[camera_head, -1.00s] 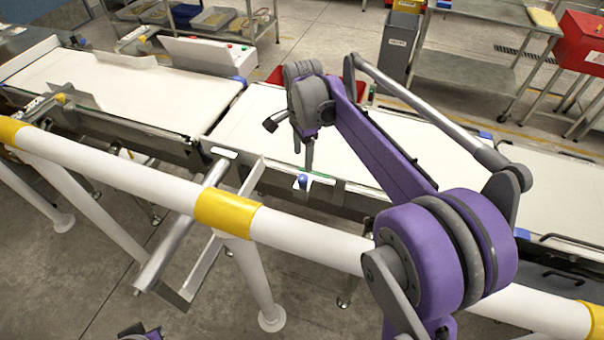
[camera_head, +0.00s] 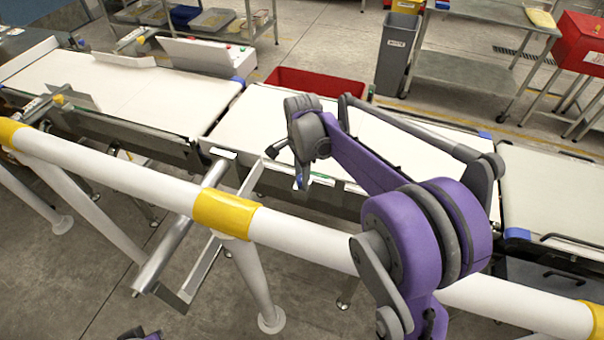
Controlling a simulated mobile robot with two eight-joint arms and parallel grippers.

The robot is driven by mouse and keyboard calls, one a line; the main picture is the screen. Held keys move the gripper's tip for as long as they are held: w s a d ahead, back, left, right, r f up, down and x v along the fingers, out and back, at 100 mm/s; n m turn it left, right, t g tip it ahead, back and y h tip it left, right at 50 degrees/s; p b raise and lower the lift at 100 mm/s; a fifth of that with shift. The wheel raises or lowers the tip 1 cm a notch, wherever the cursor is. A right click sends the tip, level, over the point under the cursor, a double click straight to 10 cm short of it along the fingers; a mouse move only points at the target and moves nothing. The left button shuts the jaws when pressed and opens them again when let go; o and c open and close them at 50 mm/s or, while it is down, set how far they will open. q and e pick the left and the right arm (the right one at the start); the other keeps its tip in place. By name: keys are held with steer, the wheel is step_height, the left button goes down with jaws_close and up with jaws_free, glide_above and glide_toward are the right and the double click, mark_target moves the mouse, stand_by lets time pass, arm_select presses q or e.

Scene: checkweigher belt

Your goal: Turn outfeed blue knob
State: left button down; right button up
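The small blue outfeed knob (camera_head: 299,184) sits on the near side rail of the middle belt. It is largely hidden by my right gripper. My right gripper (camera_head: 287,165) is over the near edge of this belt, pointing down, with its two fingers spread apart. One finger is to the left of the knob and the other is right at the knob in the picture. I cannot tell whether it touches the knob.
A white guard rail (camera_head: 300,233) with yellow bands runs across in front of the belts. A metal chute (camera_head: 168,262) slopes down beside the knob. A red bin (camera_head: 318,84) stands behind the middle belt. A white control box (camera_head: 207,57) stands behind the left belt.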

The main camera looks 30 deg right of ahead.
jaws_close()
steer(key=shift+n, duration=1.4)
steer(key=o, duration=0.5)
jaws_free()
step_height(320, 180, up, 11)
steer(key=shift+f, duration=0.1)
